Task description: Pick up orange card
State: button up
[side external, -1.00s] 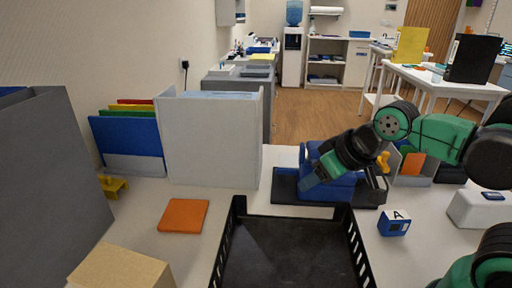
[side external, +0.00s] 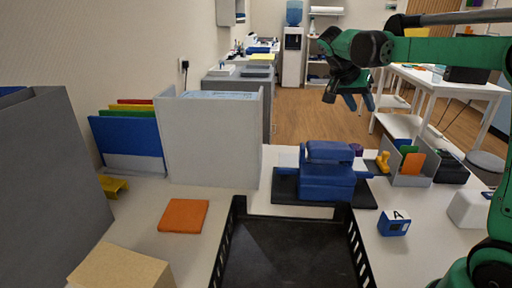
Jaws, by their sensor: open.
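A flat orange card (side external: 184,215) lies on the white table, left of the black tray. Another small orange card (side external: 412,164) stands in a grey holder at the right, next to a green one. My gripper (side external: 358,103) is raised high above the table at the upper right, with its blue fingers apart and empty. It is well above and to the right of the flat orange card.
A black tray (side external: 229,241) sits at the front centre. A blue device (side external: 328,180) on a dark base stands behind it. A white-grey box (side external: 211,142), blue folder (side external: 126,137), cardboard box (side external: 120,270) and lettered blue cube (side external: 394,224) stand around.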

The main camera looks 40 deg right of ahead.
jog(key=s+d+f+m+g+h, duration=0.1)
jog(key=s+d+f+m+g, duration=0.15)
jog(key=d+m+g, duration=0.65)
jog(key=m+t, duration=0.2)
send_near(413, 155)
jog(key=x, duration=1)
jog(key=shift+d, duration=0.1)
grip_shut()
